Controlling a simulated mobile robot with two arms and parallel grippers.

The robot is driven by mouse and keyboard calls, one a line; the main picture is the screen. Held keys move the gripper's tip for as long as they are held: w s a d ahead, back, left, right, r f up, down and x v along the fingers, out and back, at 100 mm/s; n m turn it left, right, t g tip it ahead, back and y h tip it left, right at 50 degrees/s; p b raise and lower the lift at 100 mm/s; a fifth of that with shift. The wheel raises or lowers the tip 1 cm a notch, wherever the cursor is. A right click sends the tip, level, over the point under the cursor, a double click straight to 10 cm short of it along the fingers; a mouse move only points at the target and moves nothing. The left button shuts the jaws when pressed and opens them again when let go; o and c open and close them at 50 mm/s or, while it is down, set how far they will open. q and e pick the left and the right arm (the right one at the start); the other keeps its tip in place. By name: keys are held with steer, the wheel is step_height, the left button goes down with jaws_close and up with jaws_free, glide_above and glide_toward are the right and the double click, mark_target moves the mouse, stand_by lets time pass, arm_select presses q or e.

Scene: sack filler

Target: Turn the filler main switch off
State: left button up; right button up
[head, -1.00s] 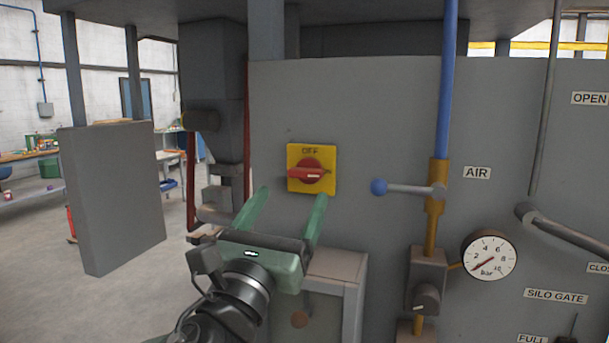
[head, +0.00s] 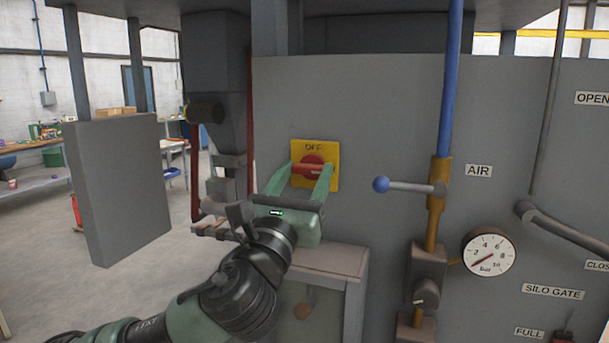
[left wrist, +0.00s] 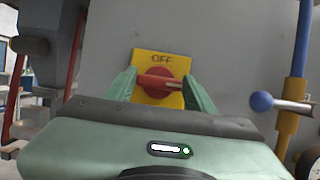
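The main switch is a yellow plate (head: 331,150) marked OFF at the top, with a red rotary handle (head: 310,169) lying level across it. It also shows in the left wrist view, where the handle (left wrist: 160,82) spans the space between my green fingers. My left gripper (head: 307,172) is open in front of the switch, one fingertip near each end of the handle. I cannot tell whether the fingertips touch it. The fingers cover the lower left part of the plate in the head view. My right gripper is not in view.
A blue-knobbed air lever (head: 381,184) sticks out right of the switch, beside an upright blue pipe (head: 451,80). A pressure gauge (head: 488,252) is lower right. A small grey bench (head: 325,259) stands below the switch. A grey box (head: 119,190) hangs at the left.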

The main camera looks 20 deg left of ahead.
arm_select(q)
steer(key=shift+n, duration=0.5)
steer(key=n+y, duration=0.3)
steer(key=n, duration=0.2)
steer(key=shift+d+p, duration=0.15)
steer(key=shift+p, duration=0.2)
steer(key=n+g+y+p, duration=0.1)
steer(key=n, duration=0.2)
steer(key=n+y, duration=0.2)
steer(key=n, duration=0.1)
steer(key=shift+r+g+p, duration=0.15)
steer(key=shift+g+p, duration=0.25)
steer(key=n+g+p, duration=0.1)
steer(key=n, duration=0.2)
steer(key=shift+r+n+y+p, duration=0.1)
steer(key=shift+n+y+p, duration=0.2)
steer(key=shift+y+p, duration=0.1)
steer(key=n+p, duration=0.1)
steer(key=n, duration=0.1)
steer(key=n+g+p, duration=0.1)
steer(key=n, duration=0.1)
steer(key=shift+g+y, duration=0.3)
steer(key=shift+n+g+p, duration=0.6)
steer(key=shift+n+p, duration=0.7)
steer(key=shift+n, duration=0.1)
steer(key=o, duration=1.4)
